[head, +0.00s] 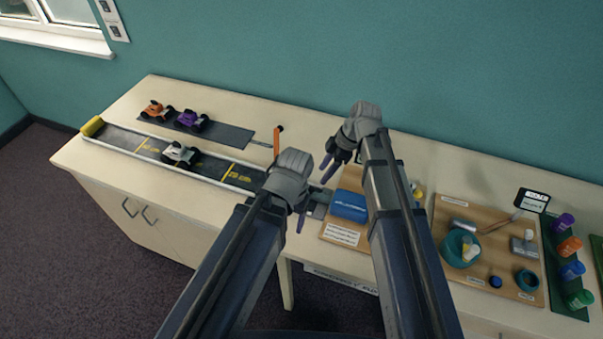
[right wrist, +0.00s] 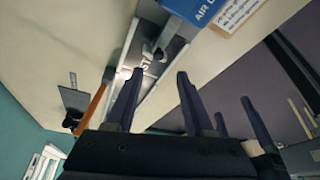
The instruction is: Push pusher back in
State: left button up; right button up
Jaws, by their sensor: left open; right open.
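A blue box (head: 350,205) with white lettering sits on a wooden board right of the track; its edge also shows at the top of the right wrist view (right wrist: 195,8). A small grey rod with a rounded end (right wrist: 152,52), which looks like the pusher, sticks out beside the box over the grey track end (head: 319,203). My right gripper (head: 328,170) is open and empty above the table behind the box; its fingers (right wrist: 160,73) point toward the rod, apart from it. My left gripper (head: 301,210) is open and empty above the track end, partly hiding it.
A long dark track (head: 215,168) with a white car (head: 180,154) runs left to a yellow end block (head: 92,126). Behind it are an orange car (head: 157,110), a purple car (head: 191,121) and an orange upright bar (head: 277,141).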

aim_at(311, 189)
pick_arm(q)
notch_tip(311, 189, down, 6)
jog(key=b, duration=0.6)
jog(key=shift+f, duration=0.1)
pick_arm(e)
jog(key=x, duration=0.6)
jog(key=shift+w+a+f, duration=0.15)
jog(key=shift+f, duration=0.1)
pick_arm(q)
jog(key=shift+f+b, duration=0.55)
jog(key=shift+b, duration=0.15)
pick_arm(e)
jog(key=shift+a+f, duration=0.3)
jog(key=shift+f, duration=0.25)
pick_arm(q)
jog(key=shift+r, duration=0.1)
pick_arm(e)
jog(key=shift+c, duration=0.2)
grip_shut()
